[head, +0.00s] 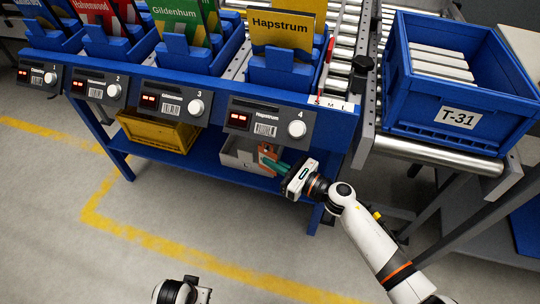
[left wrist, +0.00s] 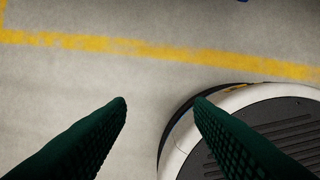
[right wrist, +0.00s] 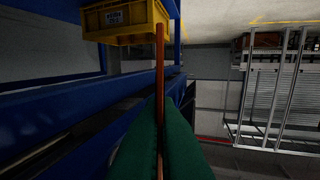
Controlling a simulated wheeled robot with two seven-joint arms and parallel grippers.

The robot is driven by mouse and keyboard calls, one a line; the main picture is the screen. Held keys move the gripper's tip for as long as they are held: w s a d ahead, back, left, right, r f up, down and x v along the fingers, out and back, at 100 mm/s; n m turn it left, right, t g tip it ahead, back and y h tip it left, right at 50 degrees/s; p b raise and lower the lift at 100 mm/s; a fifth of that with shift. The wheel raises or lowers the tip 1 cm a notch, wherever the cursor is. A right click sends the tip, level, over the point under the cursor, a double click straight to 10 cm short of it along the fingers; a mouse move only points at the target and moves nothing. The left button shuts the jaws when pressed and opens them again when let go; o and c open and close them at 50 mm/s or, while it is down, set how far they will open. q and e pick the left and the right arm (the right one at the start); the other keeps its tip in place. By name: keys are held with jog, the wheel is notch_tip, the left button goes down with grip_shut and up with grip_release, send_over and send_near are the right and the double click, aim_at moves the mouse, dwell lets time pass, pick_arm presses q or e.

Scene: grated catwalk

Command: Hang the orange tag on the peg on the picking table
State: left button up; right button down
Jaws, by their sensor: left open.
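The orange tag (right wrist: 160,75) shows edge-on as a thin strip between the green fingers of my right gripper (right wrist: 160,125) in the right wrist view. In the head view, my right gripper (head: 270,163) is shut on it, in front of the lower shelf of the blue picking table (head: 210,152), below station 4. Only a small orange part of the tag shows there. I cannot make out the peg for certain. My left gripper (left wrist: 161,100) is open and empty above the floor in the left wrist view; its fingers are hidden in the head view.
Four numbered control boxes line the table front; box 4 (head: 268,122) is above my right gripper. A grey bin (head: 238,155) and a yellow bin (head: 155,131) sit on the lower shelf. A blue crate (head: 450,118) stands on rollers at right. The floor in front is clear.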

pick_arm(q)
jog(key=shift+f, duration=0.1)
pick_arm(e)
jog(key=shift+s+r, duration=0.1)
jog(key=shift+s, duration=0.05)
pick_arm(q)
jog(key=shift+s+f+p, duration=0.2)
jog(key=shift+s+f, duration=0.15)
jog(key=shift+f, duration=0.2)
jog(key=shift+s+f+p, duration=0.2)
jog(key=shift+s+f, duration=0.1)
jog(key=shift+f, duration=0.2)
pick_arm(e)
jog(key=shift+s+a+r, duration=0.2)
jog(key=shift+s+r, duration=0.05)
jog(key=shift+s, duration=0.2)
pick_arm(q)
jog(key=shift+s+f, duration=0.1)
jog(key=shift+f, duration=0.1)
pick_arm(e)
jog(key=shift+s, duration=0.1)
pick_arm(q)
jog(key=shift+s+f, duration=0.15)
jog(key=shift+f, duration=0.45)
pick_arm(e)
jog(key=shift+s+a+r, duration=0.1)
jog(key=shift+s+r, duration=0.05)
jog(key=shift+s, duration=0.1)
